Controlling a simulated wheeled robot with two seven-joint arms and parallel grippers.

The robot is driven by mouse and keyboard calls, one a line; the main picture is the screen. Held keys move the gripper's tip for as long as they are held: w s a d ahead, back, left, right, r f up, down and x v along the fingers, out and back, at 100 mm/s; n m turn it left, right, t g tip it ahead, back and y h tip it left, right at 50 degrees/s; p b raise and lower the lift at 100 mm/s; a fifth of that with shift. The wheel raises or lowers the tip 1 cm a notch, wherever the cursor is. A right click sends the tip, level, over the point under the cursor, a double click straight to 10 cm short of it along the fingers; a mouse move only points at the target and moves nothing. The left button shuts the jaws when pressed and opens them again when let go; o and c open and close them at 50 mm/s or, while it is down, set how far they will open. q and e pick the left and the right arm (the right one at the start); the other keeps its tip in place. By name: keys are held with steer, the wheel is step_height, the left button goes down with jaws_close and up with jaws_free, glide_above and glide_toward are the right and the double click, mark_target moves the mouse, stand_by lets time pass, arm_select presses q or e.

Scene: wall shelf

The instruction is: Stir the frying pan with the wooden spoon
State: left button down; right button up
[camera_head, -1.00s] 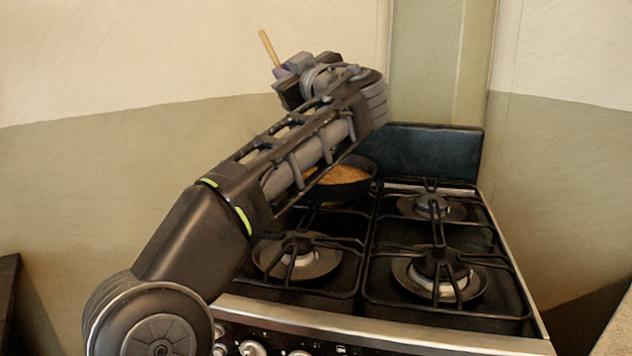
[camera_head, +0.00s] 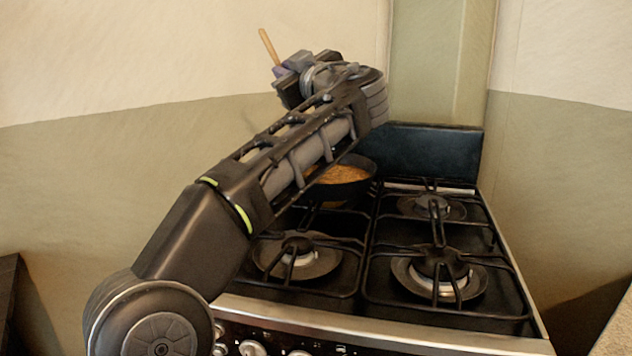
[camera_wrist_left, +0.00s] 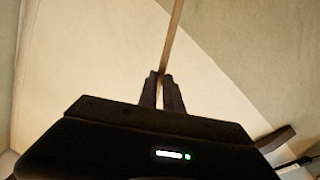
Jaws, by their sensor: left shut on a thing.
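The frying pan (camera_head: 372,176) stands on the back left burner in the head view, with orange-brown food (camera_head: 342,174) in it. My left arm hides its left part. My left gripper (camera_head: 283,72) is above and behind the pan, close to the wall. It is shut on the wooden spoon (camera_head: 268,45), whose light handle sticks up from the jaws, leaning left. In the left wrist view the thin handle (camera_wrist_left: 174,40) stands between the two dark fingers (camera_wrist_left: 162,90). The spoon's lower end is hidden. My right gripper is not in view.
The black gas stove (camera_head: 400,335) has bare burners at front left (camera_head: 297,258), front right (camera_head: 440,272) and back right (camera_head: 432,207). A dark backsplash (camera_head: 420,152) rises behind them. The wall corner is close behind the left gripper.

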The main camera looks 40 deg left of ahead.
arm_select(q)
step_height(320, 180, up, 5)
steer(key=p, duration=0.3)
steer(key=shift+f, duration=0.1)
stand_by(0.6)
